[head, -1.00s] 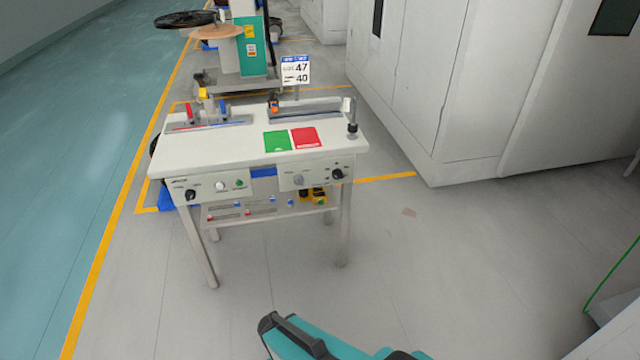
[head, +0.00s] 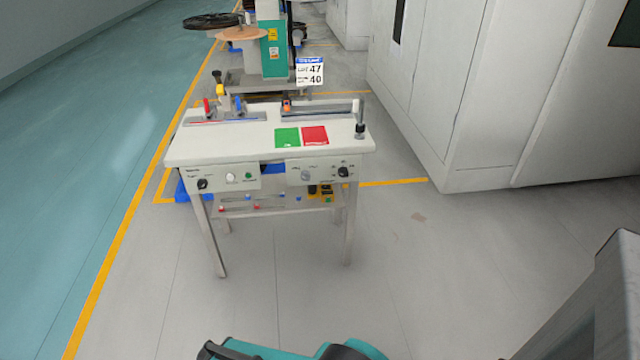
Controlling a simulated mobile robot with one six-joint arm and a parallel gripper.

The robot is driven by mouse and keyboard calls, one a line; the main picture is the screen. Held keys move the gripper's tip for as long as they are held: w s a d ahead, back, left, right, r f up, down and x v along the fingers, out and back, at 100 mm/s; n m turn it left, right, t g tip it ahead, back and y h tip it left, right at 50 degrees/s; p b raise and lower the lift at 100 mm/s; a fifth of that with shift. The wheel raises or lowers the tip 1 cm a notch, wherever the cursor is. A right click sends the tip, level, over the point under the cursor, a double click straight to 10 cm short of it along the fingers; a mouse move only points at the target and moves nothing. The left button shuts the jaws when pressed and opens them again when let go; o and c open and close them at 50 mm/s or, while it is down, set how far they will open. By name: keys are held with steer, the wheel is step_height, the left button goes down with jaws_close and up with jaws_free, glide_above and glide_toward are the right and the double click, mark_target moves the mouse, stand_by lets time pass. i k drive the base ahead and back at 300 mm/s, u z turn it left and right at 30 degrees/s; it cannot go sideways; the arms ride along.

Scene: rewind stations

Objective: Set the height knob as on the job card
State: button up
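The job card (head: 310,71) stands upright behind the table, white with a blue header; it shows 47 on the upper line and 40 below, with the small labels too blurred to read. The table's front panels carry several knobs: a black knob (head: 202,184) at the left, a grey knob (head: 306,175) right of the middle, and a black knob (head: 343,171) at the right. Their labels are too small to read, so I cannot tell which is the height knob. My gripper is out of view; only part of my teal arm shows at the bottom edge.
The white table (head: 235,151) holds a green pad (head: 287,137), a red pad (head: 315,136) and fixtures along its back. A lower shelf carries small items. Large grey cabinets (head: 440,90) line the right. A grey block (head: 590,310) is at the lower right. Floor before the table is clear.

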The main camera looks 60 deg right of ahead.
mark_target(343, 171)
steer(key=z, duration=0.45)
steer(key=k, duration=0.15)
steer(key=u, duration=1.65)
steer(key=k, duration=0.85)
steer(key=z, duration=0.6)
steer(key=k, duration=0.55)
steer(key=z, duration=0.25)
steer(key=i, duration=1.05)
steer(key=z, duration=0.55)
